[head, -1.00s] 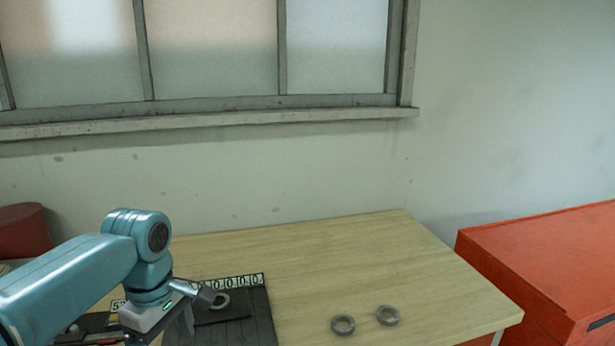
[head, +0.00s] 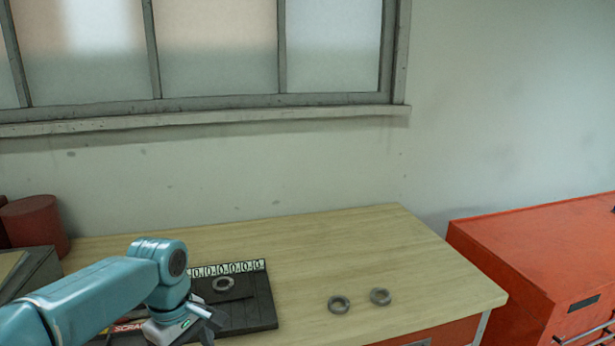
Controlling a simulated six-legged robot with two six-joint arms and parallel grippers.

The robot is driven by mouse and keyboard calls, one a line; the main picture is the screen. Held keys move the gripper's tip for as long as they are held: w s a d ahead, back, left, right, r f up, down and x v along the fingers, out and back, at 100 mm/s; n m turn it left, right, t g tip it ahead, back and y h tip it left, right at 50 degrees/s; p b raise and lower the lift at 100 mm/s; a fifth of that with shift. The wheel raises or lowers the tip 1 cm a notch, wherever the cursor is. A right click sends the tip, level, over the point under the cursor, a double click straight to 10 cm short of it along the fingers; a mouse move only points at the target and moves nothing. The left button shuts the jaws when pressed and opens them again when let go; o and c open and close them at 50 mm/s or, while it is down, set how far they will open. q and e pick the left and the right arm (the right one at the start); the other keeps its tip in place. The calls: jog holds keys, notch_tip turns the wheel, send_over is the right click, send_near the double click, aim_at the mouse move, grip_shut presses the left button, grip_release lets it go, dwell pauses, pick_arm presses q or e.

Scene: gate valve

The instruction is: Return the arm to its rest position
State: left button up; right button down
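My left arm comes in from the lower left, with its teal links over the left part of the bench. My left gripper (head: 208,322) is low in the picture, in front of the black tray (head: 262,308). Its fingers look spread apart, with nothing seen between them. My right gripper is out of view.
The wooden bench (head: 340,240) is clear behind the rings. A strip of number tiles (head: 228,268) runs along the tray's back edge. A dark red can (head: 35,222) stands at the far left. A red cabinet (head: 545,240) is to the right, and a window wall stands behind.

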pick_arm(q)
jog(key=s+d+f+m+h, duration=0.1)
jog(key=s+d+f+m, duration=0.1)
jog(key=f, duration=0.6)
jog(key=s+d+f+m+h, duration=0.1)
jog(key=s+d+f+m, duration=0.15)
jog(key=f, duration=0.55)
jog(key=s+d+f+m+h, duration=0.1)
jog(key=s+d+f+m, duration=0.15)
jog(key=f, duration=0.55)
jog(key=s+d+f+m, duration=0.2)
jog(key=s+f, duration=0.8)
jog(key=s, duration=0.5)
jog(key=shift+d+f+m, duration=0.15)
jog(key=shift+d+m, duration=0.05)
jog(key=shift+m, duration=0.3)
